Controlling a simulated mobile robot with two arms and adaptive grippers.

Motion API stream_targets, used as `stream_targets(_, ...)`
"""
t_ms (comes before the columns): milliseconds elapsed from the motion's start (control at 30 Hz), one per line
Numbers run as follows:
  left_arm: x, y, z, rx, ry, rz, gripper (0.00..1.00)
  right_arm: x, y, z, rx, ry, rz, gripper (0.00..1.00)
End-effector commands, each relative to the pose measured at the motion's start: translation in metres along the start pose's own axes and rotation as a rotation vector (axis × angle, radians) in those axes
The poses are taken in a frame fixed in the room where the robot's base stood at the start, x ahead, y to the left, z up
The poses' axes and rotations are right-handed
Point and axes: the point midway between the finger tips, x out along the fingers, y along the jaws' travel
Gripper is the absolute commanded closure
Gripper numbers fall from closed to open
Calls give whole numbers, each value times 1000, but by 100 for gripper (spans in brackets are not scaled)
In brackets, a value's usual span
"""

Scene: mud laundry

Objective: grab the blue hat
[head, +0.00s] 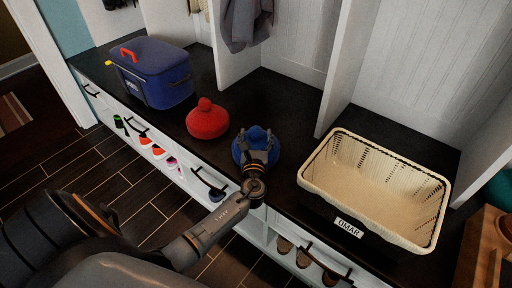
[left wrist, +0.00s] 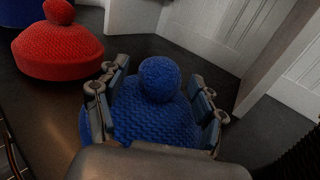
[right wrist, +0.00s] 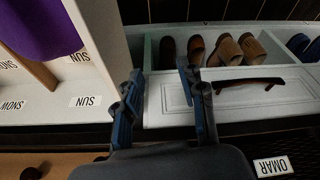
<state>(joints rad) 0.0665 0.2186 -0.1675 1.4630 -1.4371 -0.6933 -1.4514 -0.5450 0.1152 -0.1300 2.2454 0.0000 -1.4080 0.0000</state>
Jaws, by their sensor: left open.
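The blue knitted hat (head: 243,157) with a round pompom lies on the dark bench top. My left gripper (head: 258,140) is over it, fingers open on either side. In the left wrist view the blue hat (left wrist: 160,85) sits between the two spread fingers of my left gripper (left wrist: 158,100), its brim reaching out past the left finger. I cannot tell whether the fingers touch the knit. My right gripper (right wrist: 158,95) shows only in its wrist view, its fingers apart with nothing between them, in front of a white drawer front.
A red knitted hat (head: 207,121) lies left of the blue one. A blue cooler (head: 152,73) with a red handle stands farther left. A cream basket (head: 325,187) labelled OMAR stands right. White dividers rise behind; shoes (right wrist: 229,48) fill cubbies below.

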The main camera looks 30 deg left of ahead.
Motion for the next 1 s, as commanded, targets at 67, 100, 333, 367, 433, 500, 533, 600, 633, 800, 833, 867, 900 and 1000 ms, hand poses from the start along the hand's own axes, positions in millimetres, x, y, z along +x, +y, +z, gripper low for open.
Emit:
stream_targets(67, 11, 0, -2, 0, 0, 1, 31, -7, 0, -1, 0, 6, 1, 60)
stream_targets(100, 15, 0, -2, 0, 0, 0, 31, -10, 0, -1, 1, 7, 1, 60)
stream_targets(333, 19, 0, -1, 0, 2, 0, 31, -14, 1, -2, 1, 7, 2, 60)
stream_targets(367, 19, 0, -1, 0, 2, 0, 31, -14, 1, -2, 1, 7, 2, 60)
stream_targets(433, 19, 0, -1, 0, 2, 0, 37, -14, 1, -1, 1, 7, 2, 60)
stream_targets(500, 19, 0, -1, 0, 1, 0, 51, -14, 1, -2, 1, 7, 2, 60)
stream_targets(533, 19, 0, -1, 0, 1, 0, 57, -14, 1, -1, 1, 7, 2, 60)
stream_targets(600, 19, 0, -1, -1, 1, 0, 71, -14, 1, -1, 1, 7, 2, 60)
stream_targets(633, 19, 0, -1, -1, 1, 0, 77, -14, 1, -1, 1, 7, 2, 60)
stream_targets(800, 19, 0, -1, -1, 1, 0, 100, -14, 1, -1, 1, 7, 2, 60)
stream_targets(833, 19, 0, -1, -1, 1, 0, 100, -14, 1, -1, 1, 7, 2, 60)
stream_targets(867, 19, 0, -1, -1, 1, 0, 100, -14, 1, -1, 1, 7, 2, 60)
stream_targets(900, 19, 0, -1, -1, 1, 0, 100, -14, 1, -1, 1, 7, 2, 60)
stream_targets(1000, 19, 0, -1, -1, 1, 0, 100, -14, 1, -2, 1, 7, 2, 60)
